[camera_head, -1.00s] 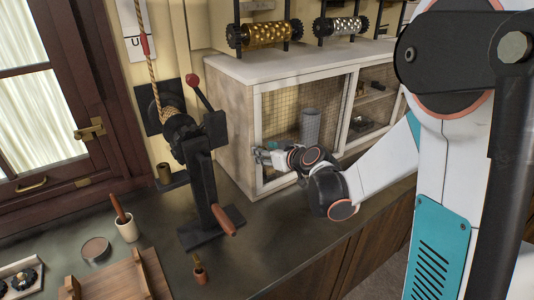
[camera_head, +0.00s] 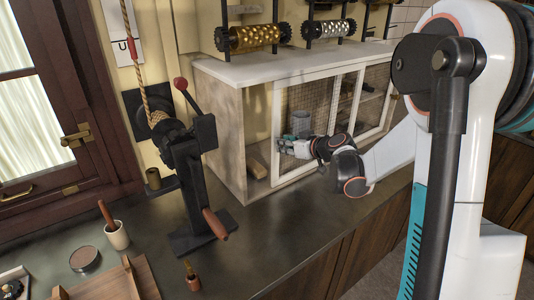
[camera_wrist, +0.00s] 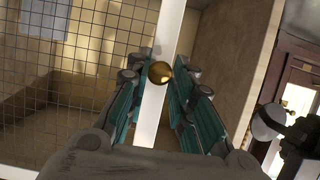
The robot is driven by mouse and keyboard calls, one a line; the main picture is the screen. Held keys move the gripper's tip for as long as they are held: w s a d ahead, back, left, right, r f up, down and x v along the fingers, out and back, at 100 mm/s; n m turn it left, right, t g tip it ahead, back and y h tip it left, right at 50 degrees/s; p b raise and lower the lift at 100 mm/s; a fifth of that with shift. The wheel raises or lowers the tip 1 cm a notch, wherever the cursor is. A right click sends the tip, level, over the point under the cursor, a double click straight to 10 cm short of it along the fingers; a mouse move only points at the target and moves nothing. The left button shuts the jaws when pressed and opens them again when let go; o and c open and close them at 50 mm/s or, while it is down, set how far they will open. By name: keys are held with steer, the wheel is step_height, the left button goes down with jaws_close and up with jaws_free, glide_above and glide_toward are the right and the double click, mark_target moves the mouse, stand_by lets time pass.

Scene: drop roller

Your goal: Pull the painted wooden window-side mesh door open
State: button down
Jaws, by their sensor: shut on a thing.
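The window-side mesh door (camera_head: 277,112) has a white painted frame and wire mesh, on the front of the long white-topped cabinet. It stands partly open, with a gap between its left edge and the cabinet's left end. In the wrist view the mesh (camera_wrist: 60,85) is on the left and the white frame post (camera_wrist: 170,32) runs up the middle. A round brass knob (camera_wrist: 160,72) sits on that post, between the teal fingers of my gripper (camera_wrist: 160,88). My gripper (camera_head: 287,143) is shut on the knob at the door's left edge.
A black crank stand (camera_head: 185,165) with rope is left of the cabinet. The dark counter (camera_head: 265,228) before the cabinet is mostly clear.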

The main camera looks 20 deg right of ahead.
glide_toward(317, 128)
steer(key=x, duration=0.4)
steer(key=shift+w+a+f, duration=0.1)
steer(key=shift+w, duration=0.25)
steer(key=c, duration=1.4)
jaws_free()
steer(key=v, duration=1.2)
